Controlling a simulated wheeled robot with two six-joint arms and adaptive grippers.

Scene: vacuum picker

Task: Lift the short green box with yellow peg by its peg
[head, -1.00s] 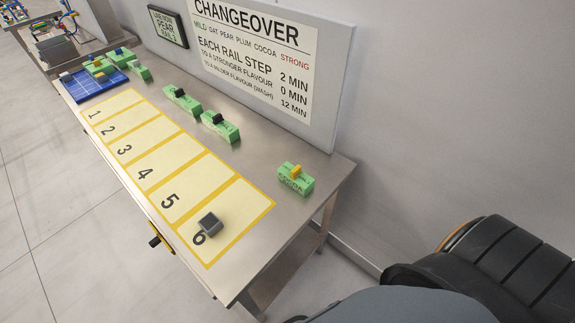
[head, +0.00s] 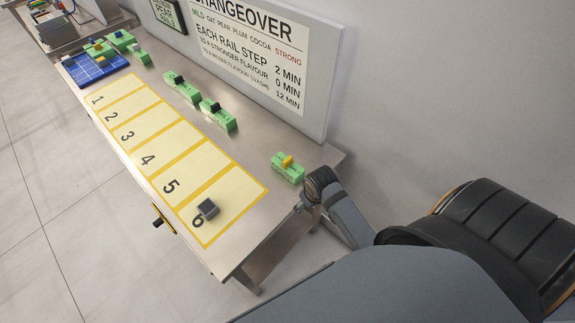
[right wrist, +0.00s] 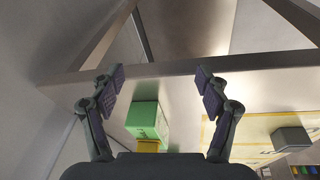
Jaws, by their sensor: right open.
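The short green box with yellow peg (head: 287,168) stands alone on the right end of the steel table, peg up. In the right wrist view, the green box (right wrist: 148,118) appears between my open fingers, left of centre, with its yellow peg (right wrist: 148,146) partly cut off by the gripper body. My right gripper (right wrist: 160,80) is open and empty. In the head view, my right gripper (head: 304,205) is beside the table's right end, near the box and apart from it. My left gripper is in neither view.
Two longer green boxes (head: 181,88) (head: 218,116) with dark pegs stand along the back. A grey block (head: 208,209) sits on lane 6 of the yellow numbered mat (head: 222,197). A blue tray (head: 84,74) holds small blocks. The changeover board (head: 318,60) rises behind.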

